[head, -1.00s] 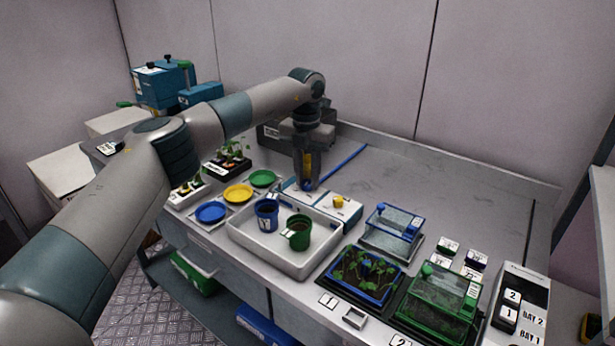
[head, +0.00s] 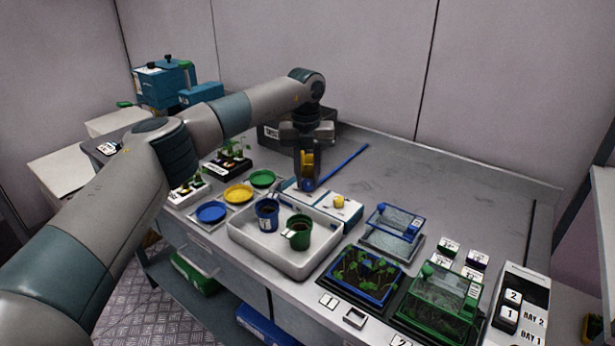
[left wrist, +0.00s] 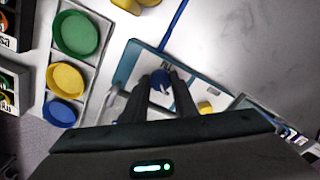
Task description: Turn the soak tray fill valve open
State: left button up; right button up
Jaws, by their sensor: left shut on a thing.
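The soak tray (head: 283,262) is a white tray holding a blue pot (head: 267,214) and a green pot (head: 299,232). Behind it lies a white and blue valve block (head: 345,214) with a yellow knob (head: 339,202). My left gripper (head: 307,186) points down at the block and is shut on the blue valve knob (left wrist: 160,80). The wrist view shows the knob between the two dark fingertips (left wrist: 160,84). The fingers hide much of the knob, so its exact angle is hard to tell. My right gripper is out of view.
A blue hose or rod (head: 345,166) runs back from the block. Blue, yellow and green dishes (head: 238,194) sit to the left, with seedling racks behind. The back right of the bench is clear.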

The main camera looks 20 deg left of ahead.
pick_arm(q)
jog(key=shift+r, duration=0.1)
jog(key=o, duration=1)
jog(key=shift+o, duration=0.2)
jog(key=shift+r, duration=0.8)
notch_tip(320, 180, up, 8)
jog(key=b, duration=0.2)
notch_tip(320, 180, up, 8)
send_over(307, 181)
jog(key=shift+s+f, duration=0.15)
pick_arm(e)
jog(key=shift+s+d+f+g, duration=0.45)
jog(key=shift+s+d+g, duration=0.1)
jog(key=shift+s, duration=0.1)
